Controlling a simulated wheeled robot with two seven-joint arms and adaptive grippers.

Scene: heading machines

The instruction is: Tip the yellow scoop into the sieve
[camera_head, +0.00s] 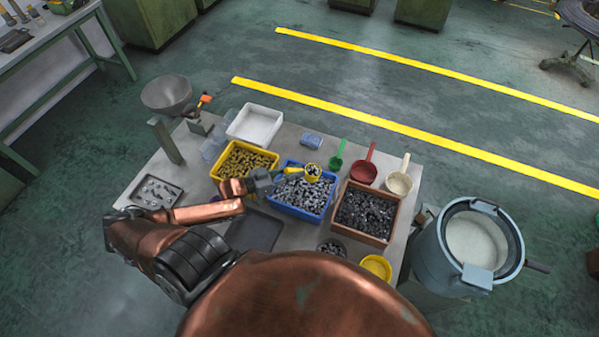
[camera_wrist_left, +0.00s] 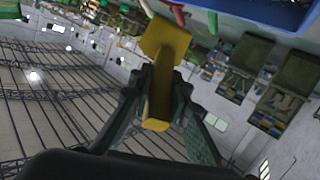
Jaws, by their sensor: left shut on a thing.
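The yellow scoop (camera_head: 293,170) is held by its handle in my left gripper (camera_head: 274,176). Its round cup is over the blue bin (camera_head: 291,209) of grey metal pieces, with grey pieces showing in the cup. I cannot tell whether it touches the heap. In the left wrist view, the scoop (camera_wrist_left: 165,42) extends from between the fingers of my left gripper (camera_wrist_left: 160,98), which are shut on its handle. The sieve appears to be the round blue-grey vessel (camera_head: 436,246) with a pale inside, right of the table. My right gripper is not in view.
The table (camera_head: 145,180) also holds a yellow bin (camera_head: 216,172), a brown bin (camera_head: 340,215), a white tray (camera_head: 233,128), and green (camera_head: 337,162), red (camera_head: 363,172) and cream (camera_head: 398,183) scoops. A grey bowl (camera_head: 167,93) stands at the back left. A yellow bowl (camera_head: 376,266) is near the front right.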

